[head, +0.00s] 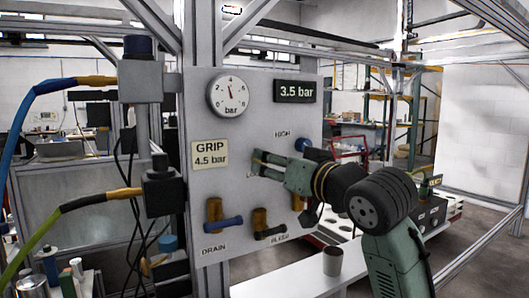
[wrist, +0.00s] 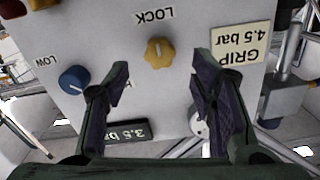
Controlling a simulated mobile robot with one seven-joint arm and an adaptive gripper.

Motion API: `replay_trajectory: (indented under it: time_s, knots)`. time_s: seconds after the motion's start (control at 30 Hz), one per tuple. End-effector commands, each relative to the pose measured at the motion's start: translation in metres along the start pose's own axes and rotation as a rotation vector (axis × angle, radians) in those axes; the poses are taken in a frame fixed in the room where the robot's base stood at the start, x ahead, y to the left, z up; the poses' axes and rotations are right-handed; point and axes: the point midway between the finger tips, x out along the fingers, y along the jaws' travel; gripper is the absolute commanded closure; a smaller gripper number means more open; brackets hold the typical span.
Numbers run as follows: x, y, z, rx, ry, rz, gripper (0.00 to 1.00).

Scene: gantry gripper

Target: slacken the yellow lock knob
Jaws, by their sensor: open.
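The yellow lock knob (wrist: 159,52) is a lobed knob on the pale panel, under the upside-down word LOCK in the wrist view. My gripper (wrist: 150,82) is open and empty. Its two dark fingers stand to either side below the knob in that picture, and the knob shows between and beyond their tips. I cannot see contact with it. In the head view my gripper (head: 256,163) is close to the panel face (head: 215,175), right of the GRIP 4.5 bar label. The lock knob cannot be made out there.
A blue knob (wrist: 73,79) sits beside the word LOW. The gauge (head: 229,95) and the 3.5 bar display (head: 295,90) are above my gripper. Below are a blue-handled drain valve (head: 224,223) and a black-handled valve (head: 270,232). A GRIP 4.5 bar label (head: 210,153) lies left.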

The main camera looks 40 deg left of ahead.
Motion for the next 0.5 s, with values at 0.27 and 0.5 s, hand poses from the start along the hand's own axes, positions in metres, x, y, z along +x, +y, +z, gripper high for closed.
replay_trajectory:
  time_s: [0.27, 0.5]
  knots:
    - [0.041, 0.000, -0.002, 0.000, 0.000, 0.000, 0.49]
    - [0.049, 0.000, 0.000, -0.001, 0.001, 0.001, 0.49]
